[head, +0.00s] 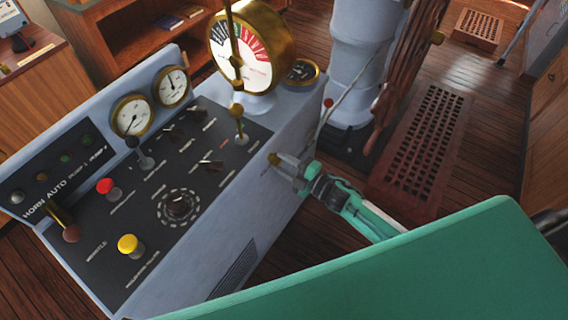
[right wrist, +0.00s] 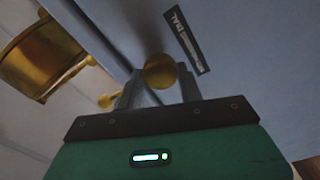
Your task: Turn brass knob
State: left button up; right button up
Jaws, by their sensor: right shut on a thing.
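The brass knob (head: 273,158) sits on the right side face of the grey console, near its upper edge. My right gripper (head: 279,166) reaches it from the right and is shut on it. In the right wrist view the round knob (right wrist: 160,71) shows between the two grey fingers (right wrist: 158,84), partly hidden by them. A dark label plate (right wrist: 184,40) is fixed beside the knob; its text is upside down. The knob's turn angle cannot be told. My left gripper is not in view.
The grey console (head: 238,190) carries levers, buttons and gauges close to my right gripper. A large brass-rimmed dial (head: 250,60) stands above. A pale blue pedestal (head: 362,50) and wooden wheel (head: 402,70) stand behind. A wooden floor grating (head: 425,135) lies to the right.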

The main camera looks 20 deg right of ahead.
jog(key=o, duration=1)
jog(key=b+v, duration=0.3)
jog(key=v, duration=1)
jog(key=shift+s+d, duration=0.2)
jog(key=shift+s, duration=0.15)
jog(key=shift+f, duration=0.1)
